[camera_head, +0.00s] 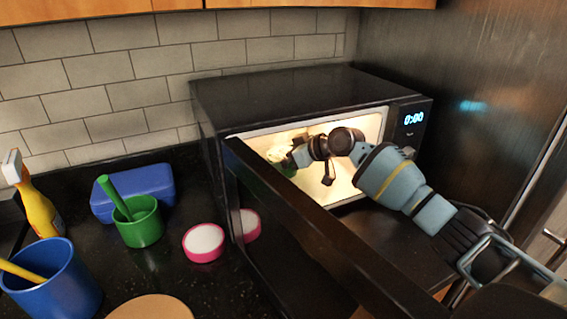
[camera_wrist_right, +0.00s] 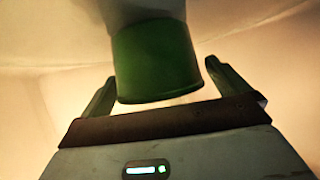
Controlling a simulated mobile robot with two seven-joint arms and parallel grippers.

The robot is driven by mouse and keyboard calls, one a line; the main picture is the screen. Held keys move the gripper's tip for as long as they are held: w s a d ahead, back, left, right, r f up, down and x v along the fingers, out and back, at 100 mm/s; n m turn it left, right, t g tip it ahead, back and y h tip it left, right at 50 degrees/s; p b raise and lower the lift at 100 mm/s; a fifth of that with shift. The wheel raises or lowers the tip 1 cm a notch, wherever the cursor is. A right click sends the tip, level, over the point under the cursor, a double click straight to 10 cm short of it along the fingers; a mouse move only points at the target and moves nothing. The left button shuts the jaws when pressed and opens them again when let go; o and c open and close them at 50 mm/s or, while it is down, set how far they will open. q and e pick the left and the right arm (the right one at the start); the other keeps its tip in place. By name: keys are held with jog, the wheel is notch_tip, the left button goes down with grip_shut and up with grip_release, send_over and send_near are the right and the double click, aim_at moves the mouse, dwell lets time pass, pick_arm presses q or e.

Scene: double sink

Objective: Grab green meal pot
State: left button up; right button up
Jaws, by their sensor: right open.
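The green meal pot (camera_wrist_right: 155,65) is inside the lit microwave (camera_head: 290,92). In the right wrist view it has a green band at its near end and a pale grey part beyond. In the head view only a small pale green part (camera_head: 277,153) shows, partly hidden by my gripper and the open door. My right gripper (camera_head: 290,162) reaches into the microwave. Its two green fingers stand apart on either side of the pot, with a visible gap on each side. My left gripper is not in view.
The open microwave door (camera_head: 310,235) juts toward the camera, with my right arm reaching in beside it. On the left counter are a green cup (camera_head: 141,228), a blue box (camera_head: 150,188), a pink-rimmed white lid (camera_head: 204,243), a yellow spray bottle (camera_head: 38,207) and a blue cup (camera_head: 60,285).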

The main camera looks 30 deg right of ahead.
jog(key=c, duration=1.1)
jog(key=shift+c, duration=0.2)
jog(key=shift+r, duration=0.1)
